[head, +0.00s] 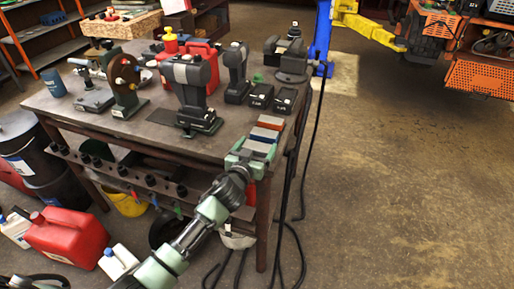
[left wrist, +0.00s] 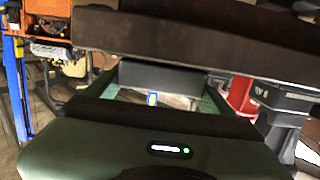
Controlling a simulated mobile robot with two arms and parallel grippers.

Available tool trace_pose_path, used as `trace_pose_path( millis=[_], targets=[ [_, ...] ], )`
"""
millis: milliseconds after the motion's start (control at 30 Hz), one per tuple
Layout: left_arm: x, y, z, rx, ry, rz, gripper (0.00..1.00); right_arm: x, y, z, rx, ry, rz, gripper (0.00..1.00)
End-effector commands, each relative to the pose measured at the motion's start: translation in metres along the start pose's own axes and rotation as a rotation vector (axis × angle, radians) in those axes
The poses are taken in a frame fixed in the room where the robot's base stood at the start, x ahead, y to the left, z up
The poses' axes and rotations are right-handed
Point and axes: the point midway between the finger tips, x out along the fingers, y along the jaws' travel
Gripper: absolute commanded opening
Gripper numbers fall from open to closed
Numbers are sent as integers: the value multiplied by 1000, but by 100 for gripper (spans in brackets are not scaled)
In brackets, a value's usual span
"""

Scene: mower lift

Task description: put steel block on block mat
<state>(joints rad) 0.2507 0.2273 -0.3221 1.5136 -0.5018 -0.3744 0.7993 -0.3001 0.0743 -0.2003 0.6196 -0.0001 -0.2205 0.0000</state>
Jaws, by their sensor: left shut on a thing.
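My left gripper (head: 255,152) reaches over the near right corner of the workbench. Its green fingers are shut on a grey block, which I take for the steel block (head: 258,147). In the left wrist view a dark grey block face (left wrist: 165,78) shows between the green fingers. A blue block (head: 264,134) and an orange-red block (head: 270,122) lie just beyond the grey one. A dark flat patch (head: 162,138) lies on the bench left of the green-based machine; I cannot tell whether it is the block mat. My right gripper is not in view.
The workbench (head: 222,149) holds a green-based bench machine (head: 195,90), a wheel-like tool (head: 126,85), black tools and a red can (head: 203,58). A red jerrycan (head: 66,237) stands on the floor at left. Black cables hang by the bench's right side. Floor at right is open.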

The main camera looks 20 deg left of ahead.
Motion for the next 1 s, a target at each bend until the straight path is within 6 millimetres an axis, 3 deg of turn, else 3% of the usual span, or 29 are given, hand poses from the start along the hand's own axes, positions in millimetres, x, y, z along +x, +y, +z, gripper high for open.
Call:
trace_pose_path(
  millis=[367, 400, 433, 767, 1000],
  targets=[
    [1, 0, 3, 0, 5, 2, 19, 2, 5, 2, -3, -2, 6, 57],
    [1, 0, 5, 0, 1, 1, 89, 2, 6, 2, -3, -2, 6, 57],
    [1, 0, 4, 0, 1, 1, 97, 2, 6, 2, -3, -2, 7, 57],
    [-1, 0, 2, 1, 1, 1, 100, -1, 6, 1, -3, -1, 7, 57],
    [-38, 0, 5, -1, -1, 1, 100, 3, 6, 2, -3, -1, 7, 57]
  ],
)
